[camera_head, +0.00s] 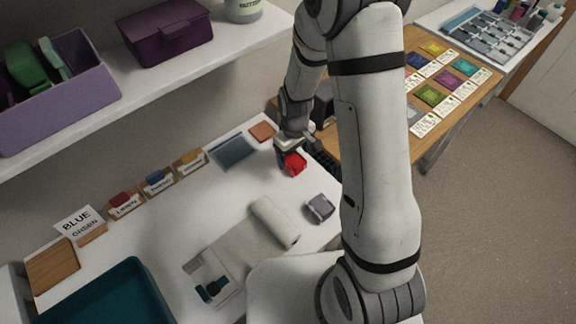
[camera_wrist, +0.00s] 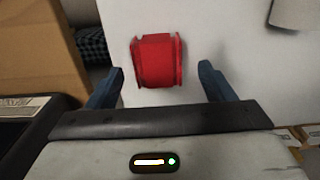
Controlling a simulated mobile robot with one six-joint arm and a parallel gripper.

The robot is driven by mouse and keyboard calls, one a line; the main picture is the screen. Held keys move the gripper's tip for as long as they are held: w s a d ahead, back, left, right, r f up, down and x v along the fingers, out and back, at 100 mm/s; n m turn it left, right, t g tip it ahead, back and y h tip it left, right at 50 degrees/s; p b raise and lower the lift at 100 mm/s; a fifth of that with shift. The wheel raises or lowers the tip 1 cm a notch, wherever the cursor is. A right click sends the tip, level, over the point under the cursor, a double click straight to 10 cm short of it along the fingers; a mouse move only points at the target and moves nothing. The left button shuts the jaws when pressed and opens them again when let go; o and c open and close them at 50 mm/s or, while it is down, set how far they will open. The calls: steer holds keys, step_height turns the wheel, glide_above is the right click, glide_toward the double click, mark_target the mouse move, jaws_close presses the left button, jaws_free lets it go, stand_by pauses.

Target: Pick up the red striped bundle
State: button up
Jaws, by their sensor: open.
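The red bundle (camera_wrist: 158,60) shows in the wrist view on the white tabletop, just ahead of and between the two blue fingertips. Stripes on it are hard to make out. My gripper (camera_wrist: 160,82) is open, with a finger on each side and clear space between each finger and the bundle. In the head view the red bundle (camera_head: 294,163) sits near the table's right edge, right below my gripper (camera_head: 284,158). The gripper partly covers it there.
A grey bundle (camera_head: 319,208) and a pale roll (camera_head: 275,222) lie nearer on the white table. A blue-grey pad (camera_head: 232,151) and an orange square (camera_head: 262,131) lie behind. A teal tray (camera_head: 105,295) is at front left. A wooden table (camera_head: 455,115) with cards stands right.

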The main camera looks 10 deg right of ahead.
mark_target(294, 160)
step_height(294, 160, down, 4)
steer(key=shift+w+f+b, duration=0.1)
steer(key=shift+w+b, duration=0.05)
steer(key=shift+b, duration=0.85)
steer(key=c, duration=1)
